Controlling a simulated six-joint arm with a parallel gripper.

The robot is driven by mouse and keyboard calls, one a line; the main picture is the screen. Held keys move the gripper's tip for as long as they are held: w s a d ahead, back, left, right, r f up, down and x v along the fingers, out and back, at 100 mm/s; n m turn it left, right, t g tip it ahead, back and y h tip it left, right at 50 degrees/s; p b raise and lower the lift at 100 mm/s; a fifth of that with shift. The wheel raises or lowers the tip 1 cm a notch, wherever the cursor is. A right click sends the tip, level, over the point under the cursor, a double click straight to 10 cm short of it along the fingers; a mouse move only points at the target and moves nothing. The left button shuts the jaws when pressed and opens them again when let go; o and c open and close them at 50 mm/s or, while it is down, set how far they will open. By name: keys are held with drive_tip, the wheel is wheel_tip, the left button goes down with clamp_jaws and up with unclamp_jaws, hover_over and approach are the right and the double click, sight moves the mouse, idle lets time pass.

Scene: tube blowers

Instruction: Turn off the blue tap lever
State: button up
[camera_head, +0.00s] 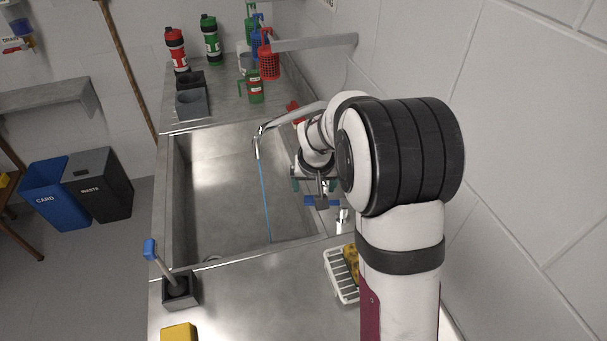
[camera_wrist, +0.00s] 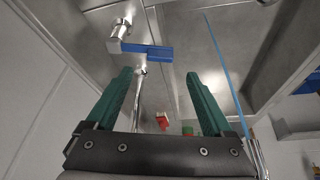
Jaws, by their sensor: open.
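The blue tap lever (camera_head: 320,201) is a flat bar on a chrome tap at the sink's right side. In the wrist view the blue lever (camera_wrist: 150,51) lies crosswise just beyond my fingertips, nearer the left finger. My gripper (camera_wrist: 160,73) has two green fingers, spread apart with nothing between them. In the head view my gripper (camera_head: 318,184) is close to the lever, partly hidden by my wrist; whether it touches the lever cannot be told. A thin blue stream (camera_head: 265,200) runs from the chrome spout (camera_head: 257,146) into the sink.
A red lever (camera_head: 293,107) sits farther back by the spout; it also shows in the wrist view (camera_wrist: 162,121). The wall (camera_head: 510,160) is close on the right. A white rack (camera_head: 340,275) with yellow contents stands in front. The sink basin (camera_head: 215,190) is open on the left.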

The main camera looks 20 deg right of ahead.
drive_tip(key=x, duration=0.7)
drive_tip(key=shift+c, duration=0.2)
drive_tip(key=shift+r, duration=0.1)
clamp_jaws()
